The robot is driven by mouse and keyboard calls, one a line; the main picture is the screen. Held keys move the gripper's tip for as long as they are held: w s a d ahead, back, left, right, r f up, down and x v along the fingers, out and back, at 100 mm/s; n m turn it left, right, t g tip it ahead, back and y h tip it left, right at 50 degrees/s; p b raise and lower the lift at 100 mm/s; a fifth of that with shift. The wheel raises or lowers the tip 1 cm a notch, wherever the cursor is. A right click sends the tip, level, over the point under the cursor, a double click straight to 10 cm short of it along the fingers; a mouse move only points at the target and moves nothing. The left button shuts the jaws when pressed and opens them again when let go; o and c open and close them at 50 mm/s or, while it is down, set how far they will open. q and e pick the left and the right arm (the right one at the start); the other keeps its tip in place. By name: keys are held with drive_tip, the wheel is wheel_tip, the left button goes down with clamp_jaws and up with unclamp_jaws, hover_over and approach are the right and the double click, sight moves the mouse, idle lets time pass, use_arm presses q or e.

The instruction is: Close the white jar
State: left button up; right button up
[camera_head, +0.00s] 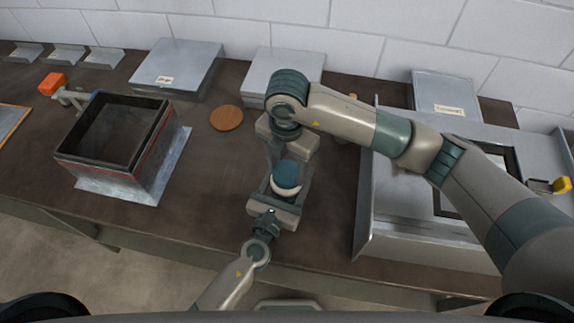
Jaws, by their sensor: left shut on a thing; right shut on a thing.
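The white jar (287,189) stands near the middle of the table, mostly hidden between my two grippers; only a pale band of it shows. A dark teal lid (287,173) sits at its top; I cannot tell whether it is seated or just above the rim. My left gripper (280,201) comes from the front edge and is shut on the jar's body. My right gripper (288,160) reaches in from behind, with its arm arching over from the right, and is shut on the lid.
A round wooden disc (227,118) lies behind left of the jar. An open dark box (110,140) stands on a metal sheet at left. Grey metal boxes (178,66) line the wall. A large metal duct piece (415,232) is at right. Bare table lies left of the jar.

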drive_tip(key=m, duration=1)
drive_tip(key=shift+w, duration=0.1)
drive_tip(key=o, duration=1)
drive_tip(key=shift+r, duration=0.1)
drive_tip(key=shift+r, duration=2.15)
drive_tip(key=shift+c, duration=0.4)
